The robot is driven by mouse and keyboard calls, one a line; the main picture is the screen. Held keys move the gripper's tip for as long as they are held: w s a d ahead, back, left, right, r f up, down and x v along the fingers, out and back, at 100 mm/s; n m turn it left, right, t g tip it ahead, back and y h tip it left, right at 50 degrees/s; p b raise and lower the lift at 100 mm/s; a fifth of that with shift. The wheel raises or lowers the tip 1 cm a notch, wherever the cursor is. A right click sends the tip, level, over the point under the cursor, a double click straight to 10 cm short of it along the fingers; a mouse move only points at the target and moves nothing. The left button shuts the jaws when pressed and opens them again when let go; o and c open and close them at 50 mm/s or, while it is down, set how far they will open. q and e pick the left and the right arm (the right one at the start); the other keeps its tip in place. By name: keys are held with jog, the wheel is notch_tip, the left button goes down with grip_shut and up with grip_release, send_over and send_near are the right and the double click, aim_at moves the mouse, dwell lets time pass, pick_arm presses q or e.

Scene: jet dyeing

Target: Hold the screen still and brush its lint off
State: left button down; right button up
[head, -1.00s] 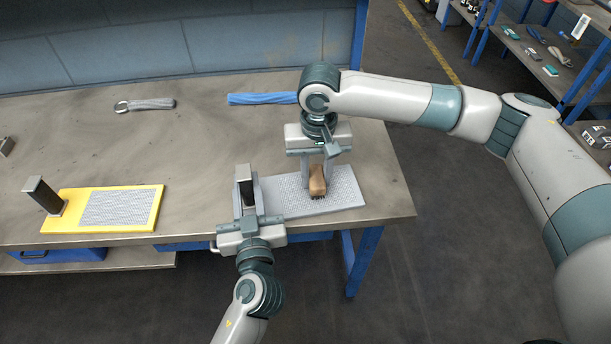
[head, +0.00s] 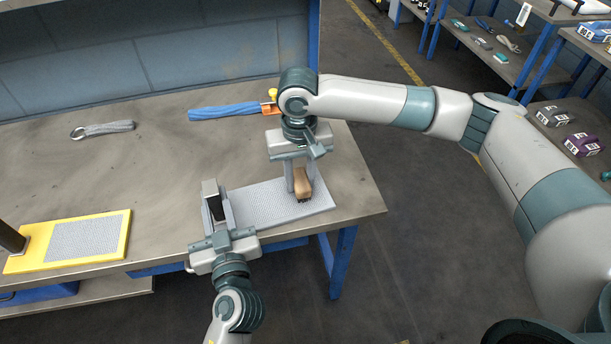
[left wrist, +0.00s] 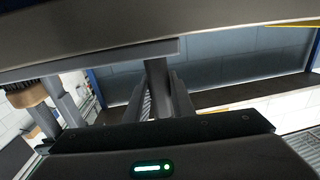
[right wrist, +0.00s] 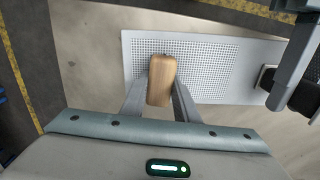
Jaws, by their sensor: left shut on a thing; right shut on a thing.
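The screen (head: 258,205) is a light grey perforated plate lying flat near the table's front right corner; it also shows in the right wrist view (right wrist: 215,62). A dark upright handle (head: 210,193) stands at its left end. My left gripper (head: 217,212) is shut on this handle from the front. My right gripper (head: 302,180) is shut on a brush with a tan wooden body (right wrist: 161,82) and dark bristles. The brush is upright over the screen's right part, bristles down, at or very near the surface. I cannot make out any lint on the screen.
A yellow-framed screen (head: 119,240) with a dark post lies at the table's left front. A blue cloth roll (head: 225,111), an orange-and-yellow item (head: 270,104) and a grey strap with a ring (head: 108,128) lie farther back. The middle of the table (head: 150,170) is clear.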

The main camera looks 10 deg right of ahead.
jog(key=shift+s+a, duration=0.15)
jog(key=shift+a, duration=1.25)
jog(key=shift+s+a, duration=0.2)
jog(key=shift+a, duration=1.2)
jog(key=shift+s+a, duration=0.15)
jog(key=shift+a, duration=1.25)
jog(key=shift+a+r, duration=0.1)
jog(key=shift+r, duration=0.05)
jog(key=shift+w+r, duration=0.1)
jog(key=shift+r, duration=0.85)
notch_tip(320, 180, up, 6)
pick_arm(q)
jog(key=c, duration=1.4)
grip_release()
jog(key=shift+c, duration=0.2)
jog(key=shift+s, duration=0.1)
